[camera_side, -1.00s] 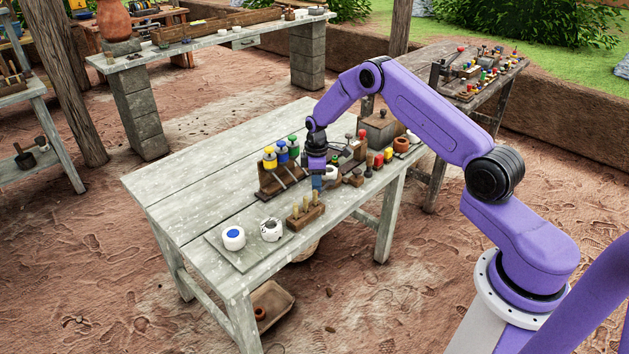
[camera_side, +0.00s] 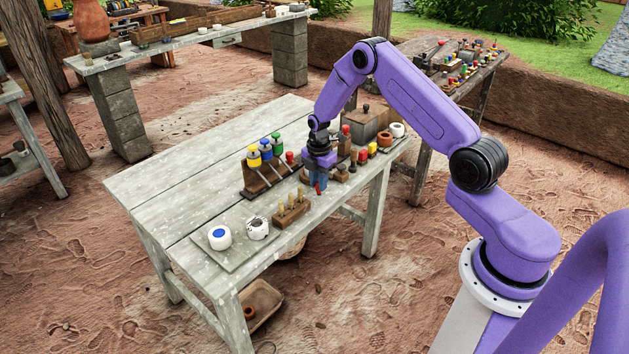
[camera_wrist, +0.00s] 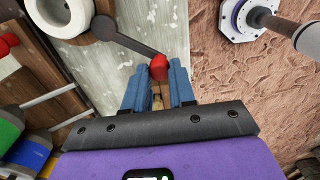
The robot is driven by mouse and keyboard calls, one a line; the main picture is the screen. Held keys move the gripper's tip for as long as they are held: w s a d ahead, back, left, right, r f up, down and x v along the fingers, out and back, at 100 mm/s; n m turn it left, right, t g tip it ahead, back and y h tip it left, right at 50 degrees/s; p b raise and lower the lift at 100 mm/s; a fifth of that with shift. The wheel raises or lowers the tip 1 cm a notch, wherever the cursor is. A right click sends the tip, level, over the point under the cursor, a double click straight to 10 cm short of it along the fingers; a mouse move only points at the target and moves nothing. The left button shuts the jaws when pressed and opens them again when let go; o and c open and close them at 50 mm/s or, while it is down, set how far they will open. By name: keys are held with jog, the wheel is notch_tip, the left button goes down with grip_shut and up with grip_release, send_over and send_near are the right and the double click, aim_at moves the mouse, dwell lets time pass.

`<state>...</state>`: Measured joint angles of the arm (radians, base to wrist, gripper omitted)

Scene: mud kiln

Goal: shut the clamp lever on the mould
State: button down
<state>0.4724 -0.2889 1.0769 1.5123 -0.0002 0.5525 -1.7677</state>
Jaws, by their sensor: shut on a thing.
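The clamp lever (camera_wrist: 134,46) shows in the wrist view as a dark bar running from a round dark pivot (camera_wrist: 103,27) to a red knob (camera_wrist: 158,68). The pivot sits beside a white round mould (camera_wrist: 60,14) with a hollow middle, and the bar points away from the mould. My gripper (camera_wrist: 157,80) has its blue fingers shut on the red knob, which shows between the tips. In the side view my gripper (camera_side: 319,183) is low over the table's front right part, with a red spot at its fingers. My wrist hides the mould there.
On the grey table (camera_side: 190,165) a rack with yellow, blue and green-topped tools (camera_side: 265,165) stands left of my gripper. A wooden block with pegs (camera_side: 291,210) and two white pots (camera_side: 220,237) are nearer. Several pots and a box (camera_side: 366,122) crowd the right. The table's left is clear.

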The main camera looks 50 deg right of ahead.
jog(key=shift+s+d+n, duration=0.2)
jog(key=shift+d+n, duration=0.05)
jog(key=shift+n, duration=0.15)
jog(key=c, duration=0.9)
grip_release()
jog(key=shift+c, duration=0.2)
notch_tip(320, 180, up, 17)
jog(key=shift+r, duration=0.2)
jog(key=shift+a, duration=0.1)
